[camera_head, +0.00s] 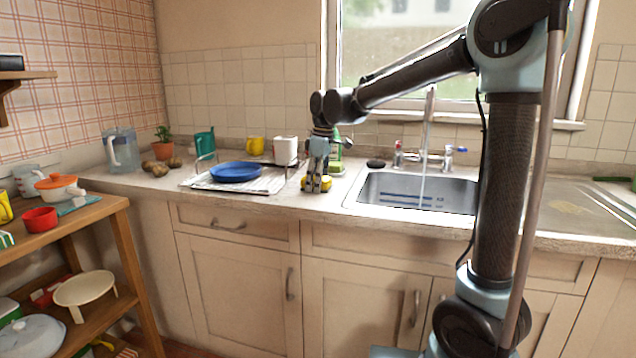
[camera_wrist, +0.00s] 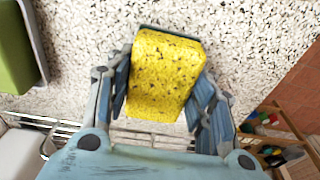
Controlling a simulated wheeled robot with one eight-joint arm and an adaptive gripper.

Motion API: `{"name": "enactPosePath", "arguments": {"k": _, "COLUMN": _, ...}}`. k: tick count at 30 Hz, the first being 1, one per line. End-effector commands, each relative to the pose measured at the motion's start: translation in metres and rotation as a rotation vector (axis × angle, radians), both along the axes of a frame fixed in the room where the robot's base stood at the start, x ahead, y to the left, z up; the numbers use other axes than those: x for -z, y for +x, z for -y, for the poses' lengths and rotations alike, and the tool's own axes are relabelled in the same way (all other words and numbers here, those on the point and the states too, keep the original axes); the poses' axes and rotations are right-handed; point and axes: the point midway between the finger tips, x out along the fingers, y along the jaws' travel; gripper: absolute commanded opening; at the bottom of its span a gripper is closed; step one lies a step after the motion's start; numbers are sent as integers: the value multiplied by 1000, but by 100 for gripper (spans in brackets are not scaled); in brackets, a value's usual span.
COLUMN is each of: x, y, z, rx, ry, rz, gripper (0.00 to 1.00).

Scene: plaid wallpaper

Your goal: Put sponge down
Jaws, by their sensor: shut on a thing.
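My gripper (camera_head: 317,182) points down at the counter, between the dish rack and the sink. It is shut on a yellow sponge (camera_head: 325,183), which shows low between the fingers, at or just above the counter top. In the wrist view the sponge (camera_wrist: 165,75) sits between both fingers, its yellow speckled face towards the camera and a thin dark green layer at its far edge. Whether the sponge touches the counter (camera_wrist: 260,40) cannot be told.
A dish rack (camera_head: 270,185) with a blue plate (camera_head: 237,172) stands left of my gripper. The sink (camera_head: 418,192) lies to the right. A green bottle (camera_head: 335,158) stands close behind. Bare counter runs along the front edge.

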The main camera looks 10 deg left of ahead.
Motion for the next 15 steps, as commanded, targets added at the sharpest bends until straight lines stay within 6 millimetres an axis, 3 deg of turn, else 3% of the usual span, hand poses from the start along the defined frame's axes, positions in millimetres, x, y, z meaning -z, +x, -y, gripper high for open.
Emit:
{"name": "enactPosePath", "arguments": {"k": 3, "x": 4, "y": -1, "z": 1, "rx": 0, "ry": -1, "rz": -2, "gripper": 27}}
{"name": "enactPosePath", "arguments": {"k": 4, "x": 4, "y": -1, "z": 1, "rx": 1, "ry": -1, "rz": -2, "gripper": 56}}
{"name": "enactPosePath", "arguments": {"k": 6, "x": 4, "y": -1, "z": 2, "rx": 1, "ry": -1, "rz": -2, "gripper": 69}}
{"name": "enactPosePath", "arguments": {"k": 15, "x": 3, "y": -1, "z": 2, "rx": 1, "ry": -1, "rz": -1, "gripper": 69}}
